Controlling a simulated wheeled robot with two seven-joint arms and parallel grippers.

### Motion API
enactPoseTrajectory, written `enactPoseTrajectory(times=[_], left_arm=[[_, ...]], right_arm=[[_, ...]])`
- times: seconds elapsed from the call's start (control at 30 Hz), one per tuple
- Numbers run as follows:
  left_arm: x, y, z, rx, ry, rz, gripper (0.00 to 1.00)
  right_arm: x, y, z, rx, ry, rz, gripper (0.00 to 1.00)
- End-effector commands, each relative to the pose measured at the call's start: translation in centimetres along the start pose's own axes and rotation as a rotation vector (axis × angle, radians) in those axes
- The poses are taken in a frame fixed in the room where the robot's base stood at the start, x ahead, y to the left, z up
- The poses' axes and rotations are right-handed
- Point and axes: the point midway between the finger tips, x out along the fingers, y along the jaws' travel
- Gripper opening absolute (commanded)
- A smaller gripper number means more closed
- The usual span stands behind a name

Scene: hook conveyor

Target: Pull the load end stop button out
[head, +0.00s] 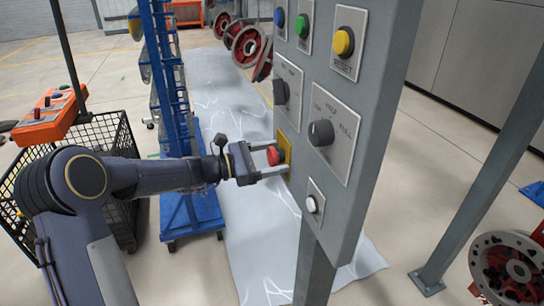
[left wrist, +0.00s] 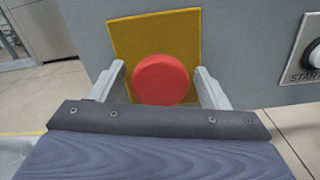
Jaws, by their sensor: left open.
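In the left wrist view the button (left wrist: 160,80) shows as a round red cap in front of the yellow plate (left wrist: 130,38). My left gripper (head: 275,158) is open, with one finger on each side of the button. In the left wrist view small gaps show between the cap and both fingers (left wrist: 160,90). My right gripper is not in view.
The panel's front has a yellow button (head: 343,42), a green button (head: 302,25), a dark knob (head: 321,132) and a white button (head: 312,204). A blue wheeled rack (head: 195,215) and a black mesh basket (head: 122,150) stand at the left.

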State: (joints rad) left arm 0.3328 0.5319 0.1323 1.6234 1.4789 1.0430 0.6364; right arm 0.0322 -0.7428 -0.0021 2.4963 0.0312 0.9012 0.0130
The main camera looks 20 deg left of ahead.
Motion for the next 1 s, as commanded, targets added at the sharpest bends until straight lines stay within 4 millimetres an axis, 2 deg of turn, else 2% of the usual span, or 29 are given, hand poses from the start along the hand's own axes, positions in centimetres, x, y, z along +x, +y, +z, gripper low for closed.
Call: enactPoseTrajectory(times=[0.17,0.2,0.67,0.9,1.0], left_arm=[[0.0,0.0,0.0,0.001,0.0,0.0,0.7],[0.0,0.0,0.0,0.001,0.0,0.0,0.67],[0.0,0.0,0.0,0.001,0.0,0.0,0.07],[-1.5,0.1,0.0,0.001,0.001,0.003,0.07],[-1.5,0.0,0.0,0.001,0.0,0.001,0.07]], right_arm=[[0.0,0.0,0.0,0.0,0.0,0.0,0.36],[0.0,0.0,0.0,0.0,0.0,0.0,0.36],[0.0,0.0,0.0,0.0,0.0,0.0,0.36],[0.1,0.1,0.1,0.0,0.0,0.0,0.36],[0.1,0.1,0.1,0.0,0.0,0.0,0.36]])
